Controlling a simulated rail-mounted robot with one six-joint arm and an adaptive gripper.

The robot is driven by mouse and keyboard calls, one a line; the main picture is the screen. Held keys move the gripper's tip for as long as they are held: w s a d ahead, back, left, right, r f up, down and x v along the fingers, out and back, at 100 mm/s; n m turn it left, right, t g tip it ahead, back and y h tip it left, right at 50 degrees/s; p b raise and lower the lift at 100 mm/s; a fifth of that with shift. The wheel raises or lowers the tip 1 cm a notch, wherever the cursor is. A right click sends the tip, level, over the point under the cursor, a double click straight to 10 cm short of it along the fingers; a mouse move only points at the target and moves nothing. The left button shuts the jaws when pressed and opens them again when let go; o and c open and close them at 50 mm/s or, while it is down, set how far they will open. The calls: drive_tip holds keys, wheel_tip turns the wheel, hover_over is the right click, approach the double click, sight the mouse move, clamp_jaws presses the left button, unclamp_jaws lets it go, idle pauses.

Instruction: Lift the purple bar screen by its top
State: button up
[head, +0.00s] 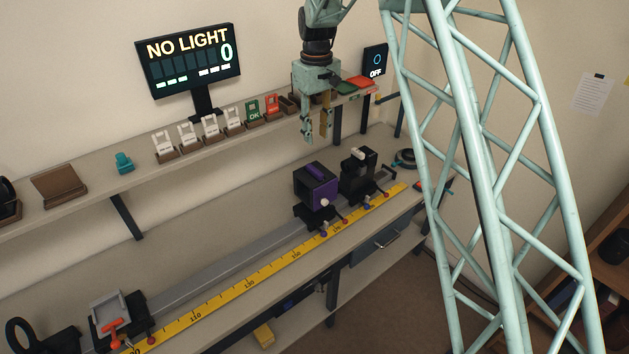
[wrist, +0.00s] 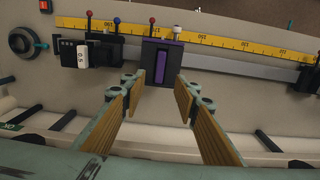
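The purple bar screen (head: 316,188) is a dark box with a purple face, standing on a carriage on the optical rail. A purple bar runs along its top, and a white knob shows on its side. In the wrist view the screen (wrist: 153,63) is seen from above, beyond and between the fingertips. My gripper (head: 317,138) hangs above and behind the screen, fingers pointing down, with clear space between. In the wrist view my gripper (wrist: 155,83) has its wood-coloured fingers spread wide with nothing between them.
A black carriage unit (head: 358,178) stands close to the right of the screen on the rail. A yellow ruler (head: 250,283) runs along the front. Behind, a shelf (head: 90,195) carries white cards and coloured tags. A monitor (head: 188,62) reads NO LIGHT.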

drive_tip(key=shift+w+a+f, duration=0.25)
drive_tip(key=shift+a+f, duration=0.05)
drive_tip(key=shift+f, duration=0.15)
drive_tip(key=shift+f, duration=0.15)
drive_tip(key=p, duration=0.1)
hover_over(315, 169)
drive_tip(key=shift+a+f, duration=0.1)
drive_tip(key=shift+f, duration=4.05)
drive_tip(key=shift+f, duration=0.15)
drive_tip(key=shift+f+p, duration=0.75)
drive_tip(key=shift+f, duration=1.7)
clamp_jaws()
